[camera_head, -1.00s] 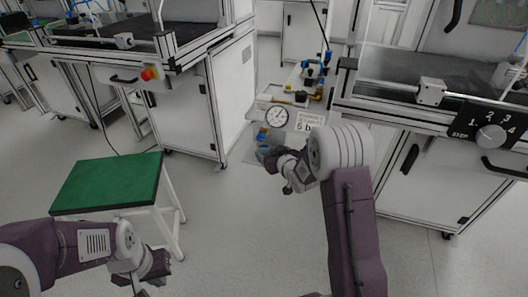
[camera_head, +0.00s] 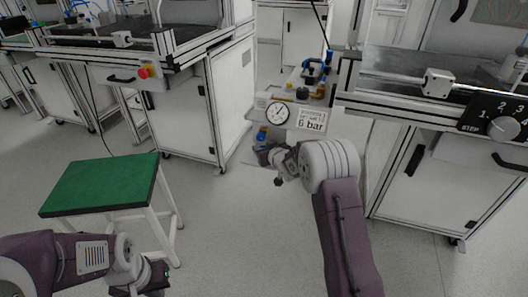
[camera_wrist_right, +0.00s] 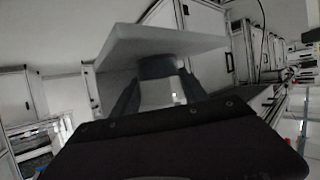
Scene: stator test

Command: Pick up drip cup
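A small blue, cup-like thing (camera_head: 262,135), perhaps the drip cup, is below the gauge panel in the head view, partly hidden by my right gripper (camera_head: 268,157). In the right wrist view a dark round body (camera_wrist_right: 157,68) with a paler lower part lies between the fingers of my right gripper (camera_wrist_right: 160,88), below a flat pale plate (camera_wrist_right: 155,42). The fingers are close to both its sides; whether they press on it is unclear. My left gripper (camera_head: 150,278) is low at the left, away from the cup; its fingers are too small and dark to read.
A gauge panel (camera_head: 278,113) with a "6 bar" sign (camera_head: 311,119) hangs just above my right gripper. A workbench cabinet (camera_head: 420,170) stands close on the right. A green-topped stool (camera_head: 100,183) stands at the left. The floor between is clear.

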